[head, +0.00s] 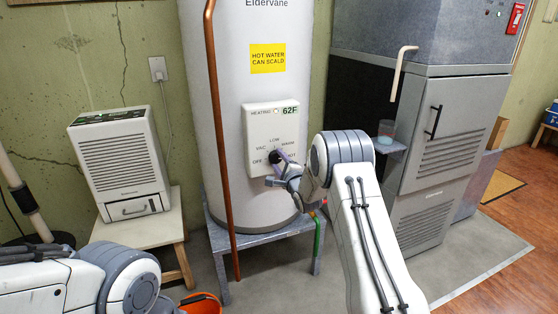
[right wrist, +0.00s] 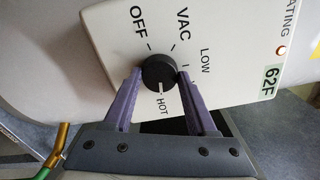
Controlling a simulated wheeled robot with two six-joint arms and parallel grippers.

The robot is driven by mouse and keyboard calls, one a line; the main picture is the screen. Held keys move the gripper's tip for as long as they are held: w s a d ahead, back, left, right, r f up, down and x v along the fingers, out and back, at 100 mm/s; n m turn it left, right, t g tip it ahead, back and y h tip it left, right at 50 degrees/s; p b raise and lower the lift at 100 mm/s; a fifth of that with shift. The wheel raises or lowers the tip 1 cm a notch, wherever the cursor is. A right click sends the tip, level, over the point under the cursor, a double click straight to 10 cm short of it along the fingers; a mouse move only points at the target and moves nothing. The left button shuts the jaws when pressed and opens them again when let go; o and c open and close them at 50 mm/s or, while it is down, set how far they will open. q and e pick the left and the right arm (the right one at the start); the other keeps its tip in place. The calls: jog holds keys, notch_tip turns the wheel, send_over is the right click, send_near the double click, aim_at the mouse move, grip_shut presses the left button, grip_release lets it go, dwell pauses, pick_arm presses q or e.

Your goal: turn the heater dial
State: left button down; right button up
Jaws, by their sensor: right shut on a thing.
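The heater is a tall white cylinder (head: 248,90) with a white control panel (head: 271,115). The panel has a black round dial (head: 272,157) ringed by OFF, VAC, LOW, WARM and HOT. In the right wrist view the black dial (right wrist: 159,71) sits between the purple fingers of my right gripper (right wrist: 158,82), which is shut on it. A small pale mark shows on the dial's edge towards HOT; WARM is hidden by a finger. In the head view my right gripper (head: 279,165) covers part of the dial. The display reads 62F. My left gripper is out of view.
A copper pipe (head: 219,130) runs down the heater's front left. A dehumidifier (head: 121,165) stands on a small table at left. An orange bucket (head: 201,303) is on the floor.

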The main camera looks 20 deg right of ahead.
jog(key=shift+f+m, duration=0.1)
jog(key=shift+m, duration=0.2)
jog(key=o, duration=1.4)
jog(key=shift+c, duration=0.2)
jog(key=shift+s, duration=0.1)
jog(key=s, duration=1)
jog(key=shift+s+d, duration=0.15)
